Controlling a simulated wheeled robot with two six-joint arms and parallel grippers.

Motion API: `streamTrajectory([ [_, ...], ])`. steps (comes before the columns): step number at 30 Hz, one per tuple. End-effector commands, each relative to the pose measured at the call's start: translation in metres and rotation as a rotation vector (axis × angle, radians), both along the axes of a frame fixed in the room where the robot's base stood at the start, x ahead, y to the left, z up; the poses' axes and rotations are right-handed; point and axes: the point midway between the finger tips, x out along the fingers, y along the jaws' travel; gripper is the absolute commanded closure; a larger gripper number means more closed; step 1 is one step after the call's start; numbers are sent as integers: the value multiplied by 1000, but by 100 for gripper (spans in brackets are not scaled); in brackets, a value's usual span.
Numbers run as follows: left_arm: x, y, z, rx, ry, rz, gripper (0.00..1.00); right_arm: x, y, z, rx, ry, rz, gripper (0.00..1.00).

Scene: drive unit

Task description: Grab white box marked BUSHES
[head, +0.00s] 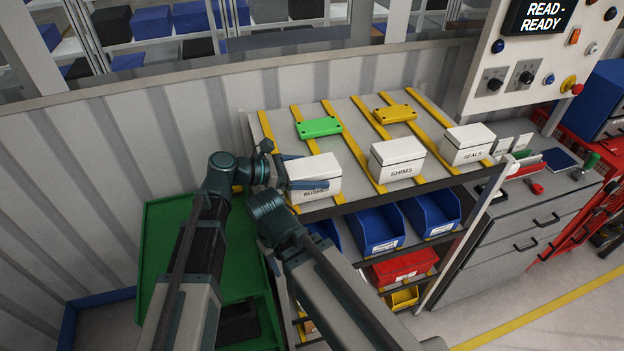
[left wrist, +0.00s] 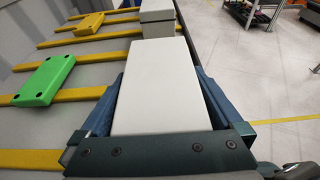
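The white box marked BUSHES (head: 316,167) sits at the left end of the grey shelf top, close to its front edge. My left gripper (head: 308,179) is at the box, with one finger across its front face, partly covering the label. In the left wrist view the box (left wrist: 162,82) fills the space between the two blue fingers of the gripper (left wrist: 160,88), one along each side. I cannot tell whether the fingers press on it or a thin gap remains. My right gripper is not in view.
White boxes marked SHIMS (head: 397,160) and SEALS (head: 466,145) stand to the right along the shelf top (head: 350,112). A green part (head: 319,127) and a yellow part (head: 394,114) lie behind. Blue bins (head: 376,230) are below. A corrugated wall (head: 100,150) stands behind.

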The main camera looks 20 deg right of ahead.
Motion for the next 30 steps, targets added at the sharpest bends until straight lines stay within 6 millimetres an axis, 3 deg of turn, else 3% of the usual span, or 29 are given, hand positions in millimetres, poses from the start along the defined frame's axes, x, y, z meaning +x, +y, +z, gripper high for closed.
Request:
streamTrajectory([
  [2, 0, 0, 0, 0, 0, 0, 13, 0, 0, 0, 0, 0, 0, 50],
  [16, 0, 0, 0, 0, 0, -1, 97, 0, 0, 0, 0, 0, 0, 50],
  [30, 0, 0, 9, -2, 0, -1, 100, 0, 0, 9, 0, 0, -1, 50],
])
